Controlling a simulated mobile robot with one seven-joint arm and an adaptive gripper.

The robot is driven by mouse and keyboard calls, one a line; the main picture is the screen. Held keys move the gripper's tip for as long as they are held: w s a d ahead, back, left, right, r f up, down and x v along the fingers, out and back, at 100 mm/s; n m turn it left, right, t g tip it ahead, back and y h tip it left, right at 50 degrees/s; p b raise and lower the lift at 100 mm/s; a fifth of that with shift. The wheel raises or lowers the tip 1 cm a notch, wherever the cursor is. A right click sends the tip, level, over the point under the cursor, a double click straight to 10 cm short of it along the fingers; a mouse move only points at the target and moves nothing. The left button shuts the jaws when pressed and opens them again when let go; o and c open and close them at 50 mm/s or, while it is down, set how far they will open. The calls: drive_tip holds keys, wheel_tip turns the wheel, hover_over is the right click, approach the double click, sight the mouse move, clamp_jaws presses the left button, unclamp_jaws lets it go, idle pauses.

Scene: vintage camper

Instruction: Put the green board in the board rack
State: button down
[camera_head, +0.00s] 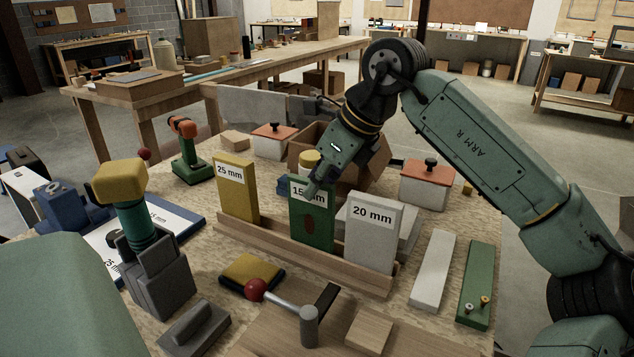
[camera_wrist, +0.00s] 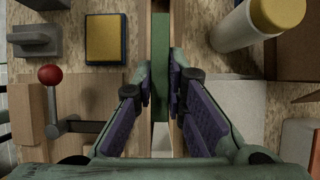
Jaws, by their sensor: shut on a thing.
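The green board (camera_head: 317,232), labelled 15 mm, stands upright in the wooden board rack (camera_head: 285,252), between a yellow board (camera_head: 236,192) labelled 25 mm and a grey board (camera_head: 372,238) labelled 20 mm. My gripper (camera_head: 312,188) comes down from above and is shut on the top of the green board, partly covering its label. In the wrist view the fingers (camera_wrist: 163,88) lie on either side of the board's green edge (camera_wrist: 161,55). The board's lower edge is hidden by the rack's front rail, so I cannot tell whether it is fully seated.
A flat green piece (camera_head: 476,282) and a pale strip (camera_head: 433,270) lie on the right. A red-knobbed lever (camera_head: 308,320) and a yellow-black pad (camera_head: 252,271) sit in front. A cardboard box (camera_head: 306,145) and lidded containers (camera_head: 427,185) stand behind.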

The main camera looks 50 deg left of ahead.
drive_tip(key=c, duration=1.6)
unclamp_jaws()
drive_tip(key=shift+f, duration=0.1)
drive_tip(key=shift+c, duration=0.2)
drive_tip(key=b+v, duration=0.1)
drive_tip(key=v, duration=1.1)
drive_tip(key=shift+r, duration=0.2)
